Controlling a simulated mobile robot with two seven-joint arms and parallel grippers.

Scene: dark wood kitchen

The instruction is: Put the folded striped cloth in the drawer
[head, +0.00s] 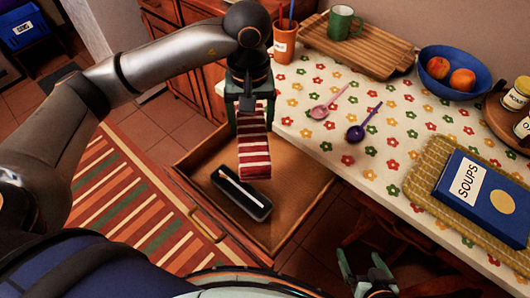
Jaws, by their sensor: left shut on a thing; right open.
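The folded striped cloth (254,150), red and white, hangs from my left gripper (249,108). My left gripper is shut on its upper end. The cloth's lower end is over the open drawer (292,212), above or beside a dark box; I cannot tell whether it touches anything. The drawer is wooden, pulled out below the counter, with a brass handle (208,226) at its front. My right gripper (367,274) is open and empty at the bottom of the view, right of the drawer.
A dark open box (240,194) with a pale utensil lies in the drawer. Above, the flowered counter (372,125) holds pink (327,104) and purple (362,124) spoons, an orange cup (285,42), a blue fruit bowl (444,90) and a soups book (484,200). The drawer's right part is bare.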

